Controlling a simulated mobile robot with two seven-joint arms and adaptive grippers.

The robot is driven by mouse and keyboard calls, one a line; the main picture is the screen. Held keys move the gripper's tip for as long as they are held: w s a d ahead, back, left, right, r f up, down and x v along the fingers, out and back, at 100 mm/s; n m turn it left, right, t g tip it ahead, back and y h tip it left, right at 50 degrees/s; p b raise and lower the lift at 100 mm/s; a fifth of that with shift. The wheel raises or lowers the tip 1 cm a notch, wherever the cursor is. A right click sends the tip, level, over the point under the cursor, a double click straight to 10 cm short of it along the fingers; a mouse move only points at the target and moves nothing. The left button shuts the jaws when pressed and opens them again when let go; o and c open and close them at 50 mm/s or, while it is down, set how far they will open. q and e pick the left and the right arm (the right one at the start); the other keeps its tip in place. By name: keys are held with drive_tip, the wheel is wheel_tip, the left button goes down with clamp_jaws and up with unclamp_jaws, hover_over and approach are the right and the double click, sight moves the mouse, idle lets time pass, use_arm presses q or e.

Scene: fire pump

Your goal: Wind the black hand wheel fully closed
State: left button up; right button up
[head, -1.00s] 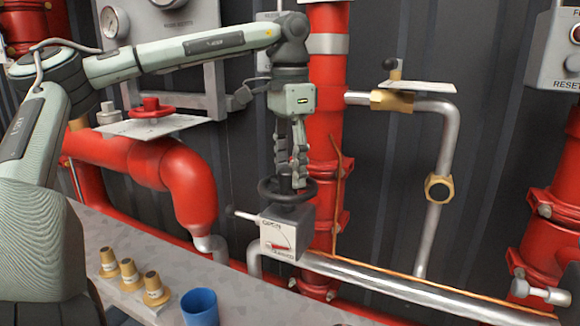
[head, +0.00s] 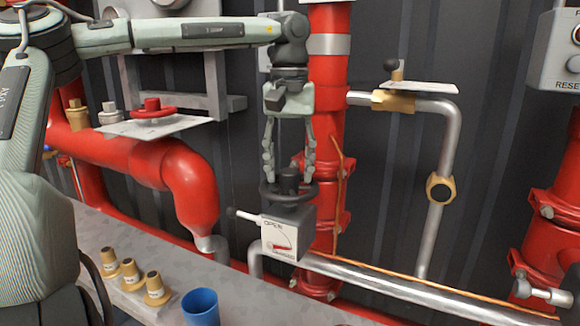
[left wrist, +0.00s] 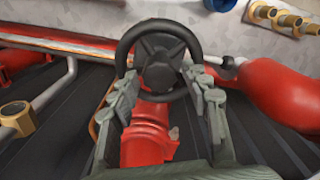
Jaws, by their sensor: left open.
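The black hand wheel (head: 289,200) lies flat on top of a grey box (head: 288,235) whose front plate reads OPEN at the top. A red mark shows low on that plate; the lettering beside it is too small to read surely. My left gripper (head: 288,172) points down over the wheel with its fingers spread to either side of the hub. In the left wrist view the wheel (left wrist: 162,58) fills the upper middle, with fingertips left and right of its hub. I cannot tell whether they touch the rim. My right gripper is not in view.
A red vertical pipe (head: 328,100) stands just behind the wheel. A brass valve (head: 394,100) with a small lever is to the right. Brass fittings (head: 131,274) and a blue cup (head: 200,307) sit on the bench at front left. A red valve wheel (head: 152,108) is at left.

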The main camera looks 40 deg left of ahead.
use_arm(q)
drive_tip(key=n, duration=1.2)
drive_tip(key=shift+s+b, duration=0.15)
drive_tip(key=shift+b, duration=0.25)
clamp_jaws()
drive_tip(key=shift+r+m+p, duration=0.2)
drive_tip(key=shift+m+p, duration=0.4)
drive_tip(key=shift+f+m, duration=0.25)
drive_tip(key=shift+m, duration=0.65)
drive_tip(key=m, duration=0.4)
drive_tip(key=shift+o, duration=1.2)
unclamp_jaws()
drive_tip(key=shift+m, duration=0.3)
